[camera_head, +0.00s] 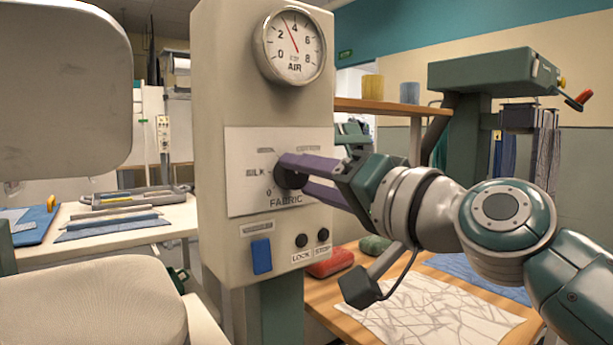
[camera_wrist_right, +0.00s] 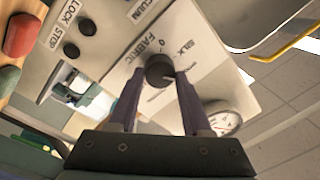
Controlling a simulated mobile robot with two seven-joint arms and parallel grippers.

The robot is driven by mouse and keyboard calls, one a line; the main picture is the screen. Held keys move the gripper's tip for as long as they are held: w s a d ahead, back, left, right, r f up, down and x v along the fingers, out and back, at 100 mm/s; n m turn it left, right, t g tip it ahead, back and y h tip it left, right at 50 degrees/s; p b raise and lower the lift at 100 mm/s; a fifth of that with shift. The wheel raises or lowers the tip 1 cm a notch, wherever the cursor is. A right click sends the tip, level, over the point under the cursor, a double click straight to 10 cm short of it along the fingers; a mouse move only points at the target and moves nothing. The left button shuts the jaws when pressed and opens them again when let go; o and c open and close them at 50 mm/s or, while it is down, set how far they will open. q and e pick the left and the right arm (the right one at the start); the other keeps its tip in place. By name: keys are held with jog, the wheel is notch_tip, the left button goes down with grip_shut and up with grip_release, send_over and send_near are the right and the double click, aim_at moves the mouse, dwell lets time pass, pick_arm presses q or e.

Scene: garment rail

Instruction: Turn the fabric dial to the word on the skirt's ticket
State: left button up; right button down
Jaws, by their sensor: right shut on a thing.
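The fabric dial (camera_head: 281,178) is a dark round knob on a pale plate (camera_head: 240,199) on the front of the machine column. My right gripper (camera_head: 292,175) has its purple fingers on either side of the knob and is shut on it. In the right wrist view the knob (camera_wrist_right: 159,69) sits between the fingertips of the gripper (camera_wrist_right: 160,80). The word SILK is legible to the left of the knob in the head view; the words above are blurred. A pale mark shows on the knob's edge in the wrist view. I cannot make out the skirt or its ticket. My left gripper is out of view.
An air gauge (camera_head: 293,46) is above the plate. A blue switch (camera_head: 261,256) and LOCK and STOP buttons (camera_head: 312,238) are below. Red (camera_head: 330,263) and green pads lie beside a patterned cloth (camera_head: 440,312). Garments (camera_head: 540,150) hang at the right. A pale padded board is at left.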

jog(key=shift+c, duration=1.7)
grip_release()
jog(key=v, duration=1)
